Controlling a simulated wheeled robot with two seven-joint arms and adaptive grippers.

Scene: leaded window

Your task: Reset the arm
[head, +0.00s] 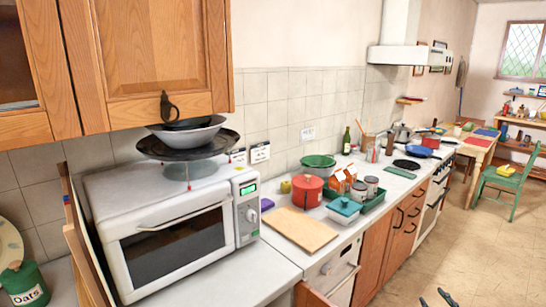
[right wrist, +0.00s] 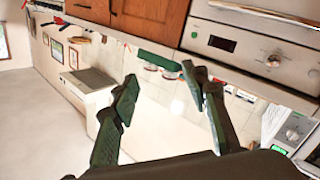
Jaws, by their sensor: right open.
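My right gripper (head: 436,298) just shows at the bottom edge of the head view, over the floor to the right of the counter fronts. Only its dark fingertips are visible there. In the right wrist view its two dark green fingers (right wrist: 160,86) stand apart with nothing between them. The kitchen looks strongly tilted in that view. My left gripper cannot be made out in the head view.
A white microwave (head: 175,235) stands on the counter at left, with a pan and bowls (head: 188,142) on top.

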